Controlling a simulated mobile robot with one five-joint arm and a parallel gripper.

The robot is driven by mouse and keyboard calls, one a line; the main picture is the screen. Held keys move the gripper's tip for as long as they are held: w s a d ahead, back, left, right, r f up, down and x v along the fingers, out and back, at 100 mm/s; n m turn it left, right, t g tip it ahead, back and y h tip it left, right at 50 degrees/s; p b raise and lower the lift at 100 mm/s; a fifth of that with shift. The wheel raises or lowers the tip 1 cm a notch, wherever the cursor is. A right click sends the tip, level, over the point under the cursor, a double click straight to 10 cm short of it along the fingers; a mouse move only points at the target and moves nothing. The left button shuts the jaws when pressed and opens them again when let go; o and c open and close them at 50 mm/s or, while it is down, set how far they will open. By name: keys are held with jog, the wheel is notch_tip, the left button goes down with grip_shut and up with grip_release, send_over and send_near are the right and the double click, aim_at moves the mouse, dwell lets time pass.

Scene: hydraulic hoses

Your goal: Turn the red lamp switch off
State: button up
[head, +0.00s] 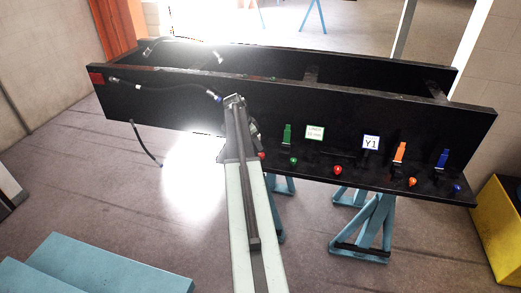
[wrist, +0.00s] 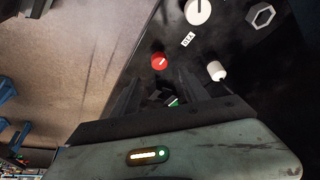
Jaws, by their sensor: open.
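In the head view, a red knob or lamp (head: 262,155) shows low on the black panel, just right of my arm. Another red one (head: 337,170) sits further right on the lower ledge. In the wrist view, a round red knob (wrist: 158,61) with a pale mark sits on the black surface, just beyond my fingertips. I cannot tell which of the two it is, nor its switch position. My gripper (wrist: 168,92) is open and appears apart from the red knob. In the head view, my gripper (head: 235,101) is before the panel, and my arm hides part of it.
Green (head: 287,134), orange (head: 400,152) and blue (head: 442,158) levers stand along the panel (head: 180,108). Dark hoses (head: 165,86) hang at left. White knobs (wrist: 216,70) and a hexagonal fitting (wrist: 262,14) are near the red knob. Blue trestles (head: 372,225) stand below.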

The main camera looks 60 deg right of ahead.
aim_at(261, 154)
jog(key=b+x, duration=0.3)
jog(key=x, duration=0.1)
jog(key=b+x, duration=0.4)
jog(key=shift+w+a+f, duration=0.1)
jog(key=shift+w+a, duration=0.05)
jog(key=shift+a, duration=0.05)
jog(key=shift+c, duration=0.2)
grip_shut()
